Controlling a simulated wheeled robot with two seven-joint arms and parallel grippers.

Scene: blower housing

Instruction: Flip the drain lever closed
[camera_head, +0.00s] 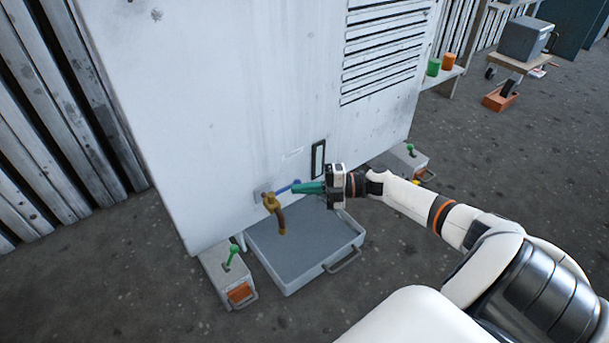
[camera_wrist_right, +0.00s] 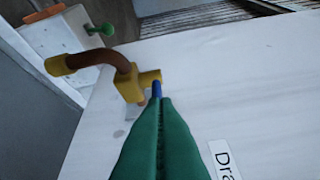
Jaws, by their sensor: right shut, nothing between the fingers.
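The drain valve (camera_head: 270,201) is a brass fitting low on the white housing, with a brown curved spout (camera_head: 281,221) pointing down. Its blue lever (camera_head: 288,188) extends to the right of the valve in the head view. My right gripper (camera_head: 296,188), with green fingers, is shut and empty at the lever. In the right wrist view, its fingertips (camera_wrist_right: 158,101) cover much of the blue lever (camera_wrist_right: 156,88), beside the brass valve body (camera_wrist_right: 131,88). I cannot tell whether they touch the lever. My left gripper is not in view.
A grey drain tray (camera_head: 300,253) lies on the ground under the spout. Grey boxes with green-knobbed levers stand at the housing's left (camera_head: 226,273) and right (camera_head: 405,160) corners. A dark slot handle (camera_head: 318,158) is above my gripper. A label partly shows "Dra" in the wrist view (camera_wrist_right: 224,160).

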